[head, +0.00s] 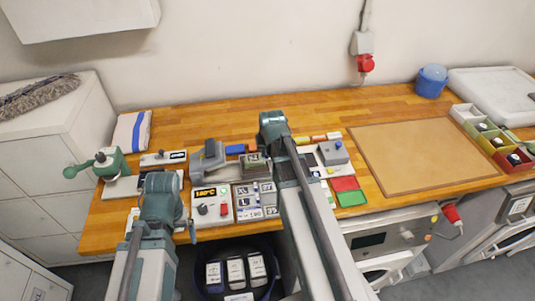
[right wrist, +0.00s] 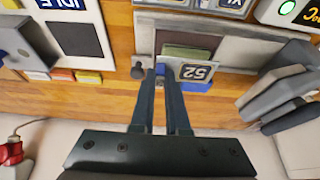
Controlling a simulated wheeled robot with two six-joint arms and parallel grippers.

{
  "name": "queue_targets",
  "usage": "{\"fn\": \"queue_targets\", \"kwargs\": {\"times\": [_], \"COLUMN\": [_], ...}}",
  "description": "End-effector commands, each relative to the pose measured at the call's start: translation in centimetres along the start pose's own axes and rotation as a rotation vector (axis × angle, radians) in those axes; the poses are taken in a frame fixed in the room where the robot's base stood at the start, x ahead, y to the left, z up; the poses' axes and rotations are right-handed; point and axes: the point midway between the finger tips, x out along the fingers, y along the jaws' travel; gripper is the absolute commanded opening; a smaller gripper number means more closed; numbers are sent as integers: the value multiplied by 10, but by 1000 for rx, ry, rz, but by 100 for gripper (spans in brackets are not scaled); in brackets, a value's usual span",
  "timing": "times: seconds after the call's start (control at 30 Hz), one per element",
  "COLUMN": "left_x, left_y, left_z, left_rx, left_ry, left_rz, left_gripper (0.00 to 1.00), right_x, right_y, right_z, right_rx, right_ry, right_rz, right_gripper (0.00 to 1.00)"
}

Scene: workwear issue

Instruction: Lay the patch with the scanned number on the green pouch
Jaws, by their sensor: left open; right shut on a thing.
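A patch numbered 52 (right wrist: 197,72) is at the fingertips of my right gripper (right wrist: 171,72), which is shut on it in the right wrist view. Just behind it is a dark green piece (right wrist: 186,51), apparently the green pouch, lying in a grey frame; the patch covers part of it. I cannot tell whether patch and pouch touch. The right arm hides most of this spot in the head view, where a numbered patch (head: 254,160) shows beside it. My left gripper (head: 163,190) is open over the left front of the bench; its fingertips are hard to make out.
A control box with a lit temperature display (head: 205,193) stands left of a tray of numbered patches (head: 246,212). A grey device (head: 208,158) is close to the right gripper. Red (head: 344,184) and green (head: 351,198) pads lie to the right. The tan mat (head: 425,155) is clear.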

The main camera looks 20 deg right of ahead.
Motion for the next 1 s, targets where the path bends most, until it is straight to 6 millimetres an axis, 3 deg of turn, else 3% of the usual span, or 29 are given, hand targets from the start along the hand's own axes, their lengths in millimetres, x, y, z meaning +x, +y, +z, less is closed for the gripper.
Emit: {"fn": "queue_targets", "kwargs": {"times": [0.17,0.4,0.87,0.9,1.0], "left_x": [3,39,42,41,40], "left_y": [0,4,4,4,4], "left_z": [0,-2,-3,-3,-3], "left_rx": [0,-1,-1,-2,-1], "left_ry": [0,0,0,0,0], "left_rz": [0,0,0,0,0], "left_gripper": [91,91,91,91,91], "right_x": [11,43,46,44,44], "right_y": [2,5,6,6,5], "right_z": [-19,-2,0,-1,-1], "right_rx": [2,3,3,3,3], "right_ry": [0,0,0,0,0], "right_rz": [1,1,1,1,1], "right_gripper": [0,0,0,18,36]}}
